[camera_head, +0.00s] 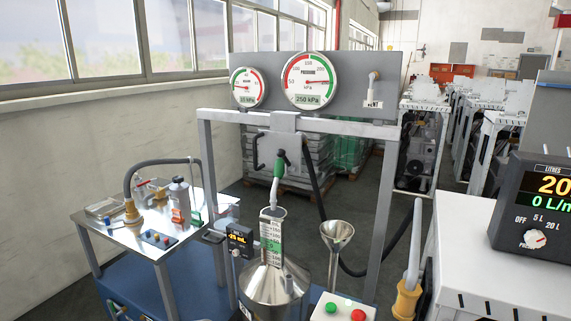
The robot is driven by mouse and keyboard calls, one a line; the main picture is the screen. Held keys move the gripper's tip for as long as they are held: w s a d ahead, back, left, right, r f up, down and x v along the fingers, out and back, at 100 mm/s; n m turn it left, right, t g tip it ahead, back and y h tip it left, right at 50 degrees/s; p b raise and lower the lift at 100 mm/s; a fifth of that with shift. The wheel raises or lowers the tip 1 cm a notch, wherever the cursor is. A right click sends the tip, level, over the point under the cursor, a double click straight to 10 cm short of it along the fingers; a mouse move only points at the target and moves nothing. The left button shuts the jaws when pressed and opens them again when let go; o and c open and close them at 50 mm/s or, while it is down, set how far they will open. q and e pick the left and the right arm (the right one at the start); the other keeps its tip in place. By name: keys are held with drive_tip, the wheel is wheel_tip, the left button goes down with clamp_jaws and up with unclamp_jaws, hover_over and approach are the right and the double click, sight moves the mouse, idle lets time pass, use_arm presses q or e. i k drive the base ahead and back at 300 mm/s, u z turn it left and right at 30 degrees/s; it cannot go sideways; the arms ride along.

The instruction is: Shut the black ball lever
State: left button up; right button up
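A dark, bent lever-like part (256,152) sticks out to the left of the grey bracket (285,122) on the dispenser frame. It looks like the black ball lever, but it is too small for me to tell its ball end or whether it is open or shut. A green-handled spout (279,165) hangs beside it, above a clear graduated cylinder (272,235) in a steel funnel-shaped vessel (273,284). Neither of my grippers shows in the head view, and nothing is seen touching the lever.
Two gauges (310,80) sit on the grey back panel (350,115). A steel funnel (337,233) and a black hose (376,262) are right of the cylinder. A metal side table (105,225) stands left; a litre display unit (535,205) stands right.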

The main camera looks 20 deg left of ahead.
sight(281, 152)
drive_tip(key=k, duration=1.3)
drive_tip(key=u, duration=0.7)
drive_tip(key=i, duration=1.55)
drive_tip(key=z, duration=0.65)
drive_tip(key=i, duration=0.35)
drive_tip(key=z, duration=0.3)
